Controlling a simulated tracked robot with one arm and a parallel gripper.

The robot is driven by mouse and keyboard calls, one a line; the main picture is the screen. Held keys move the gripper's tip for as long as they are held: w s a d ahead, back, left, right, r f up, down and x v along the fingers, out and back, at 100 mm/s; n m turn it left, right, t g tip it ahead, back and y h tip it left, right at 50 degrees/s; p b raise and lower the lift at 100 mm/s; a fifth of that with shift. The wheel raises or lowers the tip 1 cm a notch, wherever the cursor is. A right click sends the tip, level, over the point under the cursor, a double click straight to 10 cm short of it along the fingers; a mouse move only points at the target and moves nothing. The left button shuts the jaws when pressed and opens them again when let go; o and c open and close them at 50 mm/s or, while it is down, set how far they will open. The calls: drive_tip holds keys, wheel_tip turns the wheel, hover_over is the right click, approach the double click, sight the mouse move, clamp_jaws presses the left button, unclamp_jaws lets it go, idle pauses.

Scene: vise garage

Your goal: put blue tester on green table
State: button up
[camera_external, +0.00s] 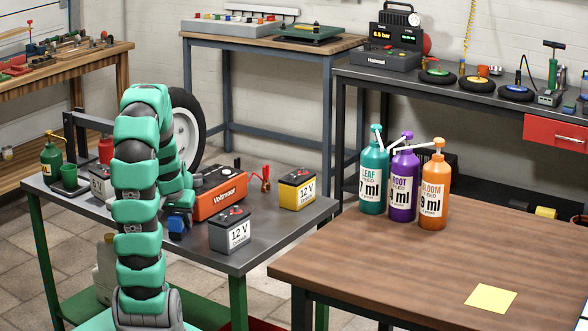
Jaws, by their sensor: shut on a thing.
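The blue tester (177,225) is a small blue block, partly covered by my gripper (179,209). My gripper is shut on it, pointing down, in front of the orange Voltmoor unit. The tester is over the grey top of the green-legged table (284,232). I cannot tell whether its underside touches that top. My own arm hides part of the table's left and middle.
The orange Voltmoor unit (220,189), a grey 12 V battery (231,231) and a yellow 12 V battery (297,188) stand close by. A green can (51,161) is at the left. The wooden table (400,262) holds several pump bottles and a yellow note (491,298).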

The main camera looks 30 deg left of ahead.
drive_tip(key=shift+f, duration=0.15)
drive_tip(key=o, duration=1.3)
drive_tip(key=shift+c, duration=0.2)
